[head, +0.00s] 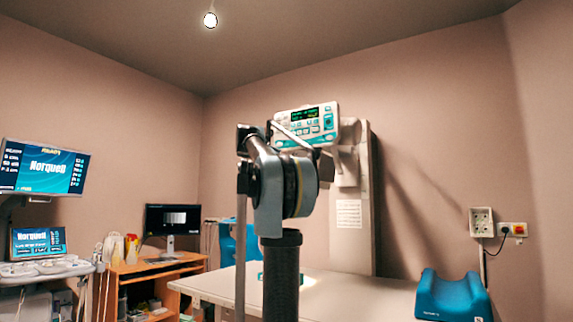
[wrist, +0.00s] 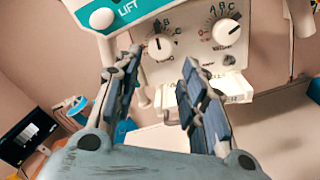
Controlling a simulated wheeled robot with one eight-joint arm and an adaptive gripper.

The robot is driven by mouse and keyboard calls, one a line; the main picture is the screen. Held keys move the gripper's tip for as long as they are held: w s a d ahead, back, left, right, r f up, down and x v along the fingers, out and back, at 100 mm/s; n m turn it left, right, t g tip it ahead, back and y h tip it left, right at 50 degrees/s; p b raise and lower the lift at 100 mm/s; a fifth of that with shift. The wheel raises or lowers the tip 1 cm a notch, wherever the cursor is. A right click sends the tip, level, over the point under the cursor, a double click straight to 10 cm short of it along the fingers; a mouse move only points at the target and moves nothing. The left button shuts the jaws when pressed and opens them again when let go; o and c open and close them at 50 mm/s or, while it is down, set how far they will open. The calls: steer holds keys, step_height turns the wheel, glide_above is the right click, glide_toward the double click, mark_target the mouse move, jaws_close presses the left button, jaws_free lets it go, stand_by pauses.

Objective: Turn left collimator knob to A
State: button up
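In the wrist view, a white collimator panel (wrist: 188,56) carries two round white knobs side by side. The left knob (wrist: 160,45) has a dark pointer mark that looks roughly upward; a B shows above it, and its exact setting is too small to tell. The right knob (wrist: 226,31) has the letters A, B and C above it. My gripper (wrist: 162,62) is open and empty, its fingers apart, with the left knob showing between and just beyond the fingertips. I see no clear contact. In the head view my arm hides the knobs.
A teal-and-white control console (head: 306,124) tops the X-ray column (head: 352,235). A pale table (head: 365,297) lies below, with a blue cushion (head: 454,296) at its right. A wooden desk (head: 128,270) with a monitor (head: 173,219) stands left. A teal LIFT panel (wrist: 128,10) is above the left finger.

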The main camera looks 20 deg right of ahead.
steer(key=x, duration=0.8)
steer(key=shift+w+d, duration=0.2)
steer(key=c, duration=0.8)
